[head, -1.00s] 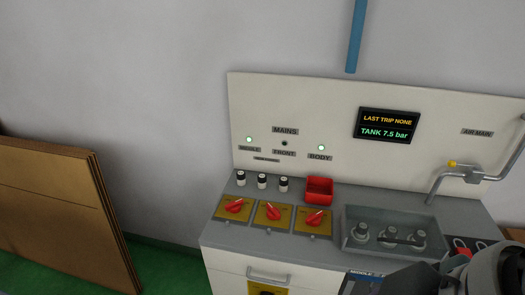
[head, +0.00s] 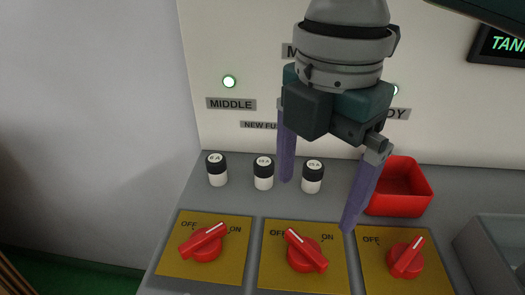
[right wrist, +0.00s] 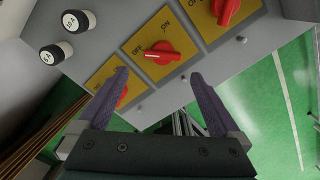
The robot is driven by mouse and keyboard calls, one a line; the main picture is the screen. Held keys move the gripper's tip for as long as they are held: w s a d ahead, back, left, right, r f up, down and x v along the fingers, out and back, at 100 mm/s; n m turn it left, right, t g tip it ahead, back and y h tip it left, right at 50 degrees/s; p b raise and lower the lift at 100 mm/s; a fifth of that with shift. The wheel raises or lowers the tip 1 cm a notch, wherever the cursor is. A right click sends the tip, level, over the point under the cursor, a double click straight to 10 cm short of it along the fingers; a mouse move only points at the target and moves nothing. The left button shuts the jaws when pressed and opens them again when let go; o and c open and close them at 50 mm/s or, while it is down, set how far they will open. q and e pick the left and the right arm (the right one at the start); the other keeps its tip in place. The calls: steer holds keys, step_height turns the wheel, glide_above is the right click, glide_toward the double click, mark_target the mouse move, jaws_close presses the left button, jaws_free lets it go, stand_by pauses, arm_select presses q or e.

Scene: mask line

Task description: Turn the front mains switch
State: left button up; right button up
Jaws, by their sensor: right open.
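The middle red switch (head: 306,251) sits on a yellow plate marked OFF and ON, in the row below the mains lamps. Its white line points up-left to OFF. The panel's FRONT label is hidden behind my right gripper. My right gripper (head: 316,205) hangs above the console behind this switch, its two purple fingers wide apart and empty. In the right wrist view the middle switch (right wrist: 160,55) shows just beyond and between the fingertips (right wrist: 158,73), apparently not touched. My left gripper is not in view.
The left switch (head: 204,243) and right switch (head: 407,258) both point toward ON. Several black-and-white fuses (head: 217,170) stand behind the switches. A red open box (head: 402,186) is close beside my right finger. The MIDDLE lamp (head: 229,81) is lit green.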

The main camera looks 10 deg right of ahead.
mark_target(306, 246)
steer(key=f, duration=0.3)
steer(key=f+b, duration=0.1)
steer(key=f, duration=0.4)
steer(key=shift+s+f, duration=0.3)
steer(key=shift+s, duration=0.1)
steer(key=shift+f, duration=0.55)
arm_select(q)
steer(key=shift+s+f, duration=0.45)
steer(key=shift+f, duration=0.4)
arm_select(e)
steer(key=shift+w, duration=0.1)
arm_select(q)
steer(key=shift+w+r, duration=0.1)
arm_select(e)
steer(key=shift+r, duration=0.1)
steer(key=c, duration=1.1)
